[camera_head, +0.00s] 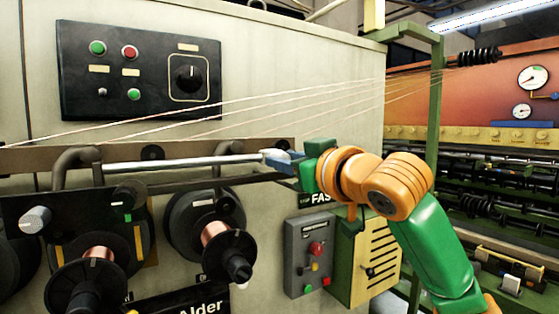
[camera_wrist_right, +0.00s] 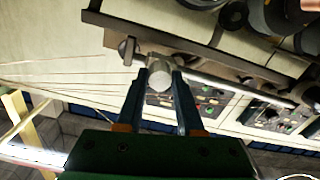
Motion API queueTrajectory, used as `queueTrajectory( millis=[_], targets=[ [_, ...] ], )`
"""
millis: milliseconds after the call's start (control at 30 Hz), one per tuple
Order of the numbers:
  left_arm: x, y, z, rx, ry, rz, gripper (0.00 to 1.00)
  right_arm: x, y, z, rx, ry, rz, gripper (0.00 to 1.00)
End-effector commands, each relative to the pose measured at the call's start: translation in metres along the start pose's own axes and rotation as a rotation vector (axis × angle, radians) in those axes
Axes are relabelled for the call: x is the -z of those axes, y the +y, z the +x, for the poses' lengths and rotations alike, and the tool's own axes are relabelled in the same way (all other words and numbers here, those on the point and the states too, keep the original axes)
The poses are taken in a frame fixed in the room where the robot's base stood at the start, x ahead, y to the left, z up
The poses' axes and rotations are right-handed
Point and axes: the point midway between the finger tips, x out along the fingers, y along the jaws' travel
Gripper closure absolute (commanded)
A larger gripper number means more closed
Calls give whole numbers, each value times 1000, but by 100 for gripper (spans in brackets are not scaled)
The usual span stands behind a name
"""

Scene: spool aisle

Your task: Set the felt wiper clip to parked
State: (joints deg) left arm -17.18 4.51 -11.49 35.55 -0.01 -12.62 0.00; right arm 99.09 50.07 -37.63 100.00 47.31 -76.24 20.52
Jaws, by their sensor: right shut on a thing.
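My right gripper (camera_head: 283,157), green with blue fingers, is at the right end of a silver bar (camera_head: 180,163) on the machine front. In the right wrist view my right gripper (camera_wrist_right: 158,82) has its two fingertips on either side of a pale grey, round-ended piece (camera_wrist_right: 160,76) and is shut on it. The fingers partly cover this piece in the head view. No label marks it, so I cannot tell for certain whether it is the felt wiper clip, or which setting it is in. My left gripper is in neither view.
Thin wires (camera_head: 300,101) fan out above the bar. Two copper spools (camera_head: 100,254) (camera_head: 215,232) hang below it. A black button panel (camera_head: 140,72) is above. A grey button box (camera_head: 308,258) and a yellow vented box (camera_head: 372,258) are below my right arm.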

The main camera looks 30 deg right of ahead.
Motion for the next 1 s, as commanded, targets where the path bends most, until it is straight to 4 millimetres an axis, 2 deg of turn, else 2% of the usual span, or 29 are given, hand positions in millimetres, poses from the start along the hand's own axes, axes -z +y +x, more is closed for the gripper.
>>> queueTrajectory(
  millis=[400, 433, 500, 533, 833, 1000],
  targets=[
    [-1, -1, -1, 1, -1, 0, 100, 2, 4, -1, -5, 7, 1, 100],
    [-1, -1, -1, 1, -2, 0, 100, 2, 4, -1, -5, 7, 1, 56],
    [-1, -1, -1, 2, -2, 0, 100, 2, 3, -1, -4, 6, 1, 37],
    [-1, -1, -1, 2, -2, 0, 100, 2, 3, 0, -4, 6, 1, 33],
    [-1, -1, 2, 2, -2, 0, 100, 0, 2, -3, -1, 5, 1, 33],
    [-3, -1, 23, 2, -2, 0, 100, -4, 2, -35, -3, 10, 2, 33]
  ],
)
